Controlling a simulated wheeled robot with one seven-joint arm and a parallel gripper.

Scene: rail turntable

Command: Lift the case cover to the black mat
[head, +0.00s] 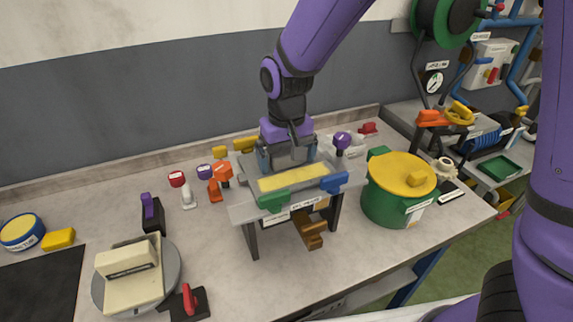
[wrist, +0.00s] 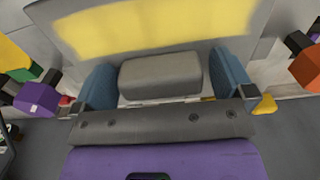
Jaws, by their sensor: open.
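The case cover seems to be the grey top with a yellow panel (head: 292,179) on the raised grey stand in the middle of the bench. The wrist view shows its yellow panel (wrist: 150,30) and a grey block-like grip (wrist: 160,75). My gripper (head: 287,155) is over the rear of this top. In the wrist view, my gripper's blue fingers (wrist: 165,86) are open on either side of the grey block, with small gaps showing. The head view hides the block behind my gripper. The black mat (head: 38,290) lies bare at the bench's front left.
Green (head: 274,202) and blue (head: 334,182) clamp-like blocks sit at the stand's front edge, orange (head: 222,172) and purple (head: 342,140) knobs beside it. A green pot (head: 395,205) stands right. A cream block on a grey turntable (head: 172,283) stands beside the mat.

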